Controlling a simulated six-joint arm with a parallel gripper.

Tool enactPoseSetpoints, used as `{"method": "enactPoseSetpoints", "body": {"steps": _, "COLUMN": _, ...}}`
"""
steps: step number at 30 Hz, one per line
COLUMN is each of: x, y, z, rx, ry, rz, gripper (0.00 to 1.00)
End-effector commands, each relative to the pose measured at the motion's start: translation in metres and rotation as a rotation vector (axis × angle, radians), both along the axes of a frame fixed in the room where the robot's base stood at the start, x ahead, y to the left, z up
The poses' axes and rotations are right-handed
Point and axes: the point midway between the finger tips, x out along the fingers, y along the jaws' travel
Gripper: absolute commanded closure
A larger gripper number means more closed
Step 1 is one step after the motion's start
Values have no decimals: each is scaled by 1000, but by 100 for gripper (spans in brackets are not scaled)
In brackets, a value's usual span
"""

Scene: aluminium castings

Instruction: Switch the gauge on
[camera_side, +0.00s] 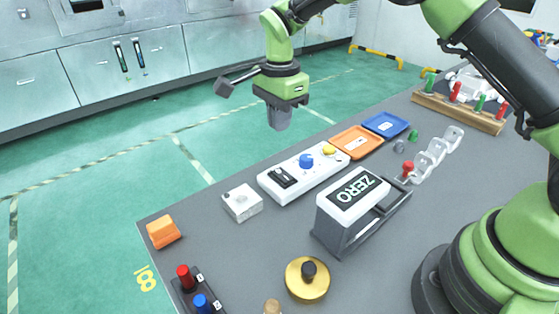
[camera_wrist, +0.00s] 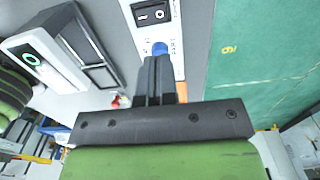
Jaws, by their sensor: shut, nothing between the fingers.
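A white control panel (camera_side: 275,187) lies on the grey bench with a black rocker switch (camera_side: 283,177), a blue knob (camera_side: 306,161) and a yellow button (camera_side: 329,150). In the wrist view the rocker switch (camera_wrist: 151,14) is at the top, and the blue knob (camera_wrist: 160,48) shows just past my fingertips. My gripper (camera_side: 279,122) is shut and empty, hanging above the bench with its fingers (camera_wrist: 156,62) apart from the switch. The yellow button is hidden in the wrist view. I cannot tell the switch's position.
The bench in front of the panel is mostly clear.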

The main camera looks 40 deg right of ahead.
Motion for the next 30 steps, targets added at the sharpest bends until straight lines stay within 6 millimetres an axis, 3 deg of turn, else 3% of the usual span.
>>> {"method": "enactPoseSetpoints", "body": {"steps": 9, "x": -1, "y": 0, "z": -70, "rx": 0, "ry": 5, "rz": 0, "gripper": 100}}
{"method": "enactPoseSetpoints", "body": {"steps": 15, "x": 0, "y": 0, "z": -96, "rx": 0, "ry": 2, "rz": 0, "gripper": 100}}
{"method": "enactPoseSetpoints", "body": {"steps": 30, "x": 0, "y": 0, "z": -106, "rx": 0, "ry": -1, "rz": -1, "gripper": 100}}
